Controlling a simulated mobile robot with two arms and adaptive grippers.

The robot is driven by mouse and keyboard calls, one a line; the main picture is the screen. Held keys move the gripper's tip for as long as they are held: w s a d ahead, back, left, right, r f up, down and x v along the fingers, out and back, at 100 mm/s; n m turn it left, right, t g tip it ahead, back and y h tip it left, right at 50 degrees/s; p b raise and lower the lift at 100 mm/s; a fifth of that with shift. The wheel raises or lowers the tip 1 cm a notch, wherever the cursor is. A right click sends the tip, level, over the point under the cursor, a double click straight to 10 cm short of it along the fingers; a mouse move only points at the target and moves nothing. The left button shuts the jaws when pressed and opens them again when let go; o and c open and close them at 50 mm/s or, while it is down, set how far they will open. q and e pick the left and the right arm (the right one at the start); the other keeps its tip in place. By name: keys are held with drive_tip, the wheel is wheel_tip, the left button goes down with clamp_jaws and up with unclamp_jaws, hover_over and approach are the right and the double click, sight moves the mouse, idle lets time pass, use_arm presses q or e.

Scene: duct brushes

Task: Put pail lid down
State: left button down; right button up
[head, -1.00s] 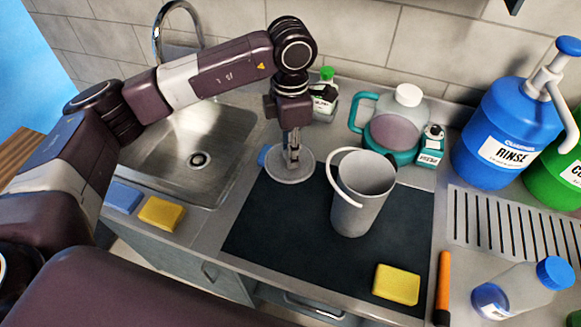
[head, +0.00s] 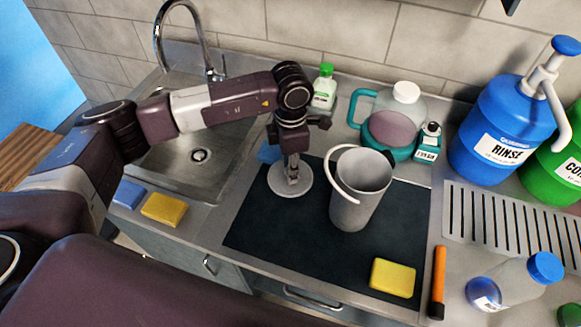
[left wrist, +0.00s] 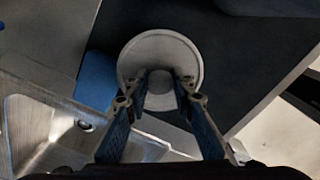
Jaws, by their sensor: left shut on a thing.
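The pail lid (head: 290,189) is a round grey disc at the left back part of the dark mat (head: 262,226). My left gripper (head: 293,178) points down over it and is shut on the middle of the lid. In the left wrist view the lid (left wrist: 188,50) shows beneath the fingers of the gripper (left wrist: 160,88). The lid is on or just above the mat; I cannot tell which. The grey pail (head: 354,208) stands open and upright on the mat to the right, its pale handle tipped to the left. My right gripper is not in view.
A yellow sponge (head: 393,278) lies at the mat's front right, and an orange-handled tool (head: 438,280) beside the mat. A blue item (head: 269,153) is behind the lid. A teal-handled jug (head: 400,112) stands behind the pail. The sink (head: 185,165) is left. The mat's front left is clear.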

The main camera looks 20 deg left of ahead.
use_arm(q)
drive_tip(key=shift+f, duration=0.3)
drive_tip(key=c, duration=1.7)
unclamp_jaws()
drive_tip(key=shift+o, duration=0.2)
drive_tip(key=shift+r, duration=0.1)
drive_tip(key=shift+r+p, duration=0.35)
drive_tip(key=shift+r, duration=0.1)
drive_tip(key=shift+w+r+b, duration=0.15)
drive_tip(key=shift+r+b, duration=0.1)
drive_tip(key=shift+b, duration=0.1)
wheel_tip(320, 180, up, 11)
drive_tip(key=b, duration=0.3)
drive_tip(key=shift+r+b, duration=0.15)
drive_tip(key=shift+b, duration=0.15)
